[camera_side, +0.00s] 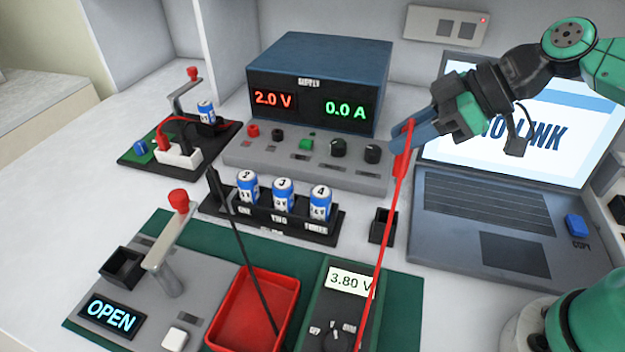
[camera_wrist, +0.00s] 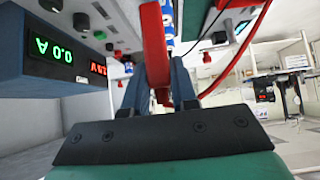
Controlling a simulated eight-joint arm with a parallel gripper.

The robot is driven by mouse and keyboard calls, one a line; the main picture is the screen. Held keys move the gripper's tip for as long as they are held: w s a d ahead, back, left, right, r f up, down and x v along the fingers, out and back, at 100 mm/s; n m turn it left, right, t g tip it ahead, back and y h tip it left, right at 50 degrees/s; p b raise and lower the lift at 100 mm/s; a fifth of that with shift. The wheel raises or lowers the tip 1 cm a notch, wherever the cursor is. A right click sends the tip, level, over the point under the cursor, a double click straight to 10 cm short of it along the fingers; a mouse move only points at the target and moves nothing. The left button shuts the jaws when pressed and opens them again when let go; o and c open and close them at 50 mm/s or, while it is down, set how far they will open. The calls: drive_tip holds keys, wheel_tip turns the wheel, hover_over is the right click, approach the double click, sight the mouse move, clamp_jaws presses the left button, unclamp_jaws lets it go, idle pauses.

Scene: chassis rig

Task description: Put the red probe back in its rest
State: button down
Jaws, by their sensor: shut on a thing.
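The red probe (camera_side: 403,138) is held in my gripper (camera_side: 412,132), high in front of the power supply's right side. Its red cable runs down to the meter (camera_side: 318,290), which reads 3.80 V. In the wrist view, the red probe (camera_wrist: 153,42) is pinched between the two blue fingers of my gripper (camera_wrist: 158,85). A small black open-topped holder (camera_side: 383,226) stands on the table below and left of my gripper, apart from the probe. It looks empty; I cannot tell for certain that it is the rest. A black probe (camera_side: 216,188) stands upright at the battery rack's left end.
The power supply (camera_side: 320,75) shows 2.0 V and 0.0 A. The black rack (camera_side: 270,225) holds three blue cells. A laptop (camera_side: 490,215) stands at right, a red tray (camera_side: 258,305) in front. A lever clamp (camera_side: 165,245) is at left. Cables cross the middle.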

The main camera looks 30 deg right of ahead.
sight(399, 174)
drive_tip(key=shift+f, duration=0.1)
drive_tip(key=shift+f, duration=2.8)
drive_tip(key=shift+f, duration=2.35)
drive_tip(key=c, duration=0.6)
unclamp_jaws()
drive_tip(key=shift+r, duration=0.15)
drive_tip(key=shift+v, duration=2.7)
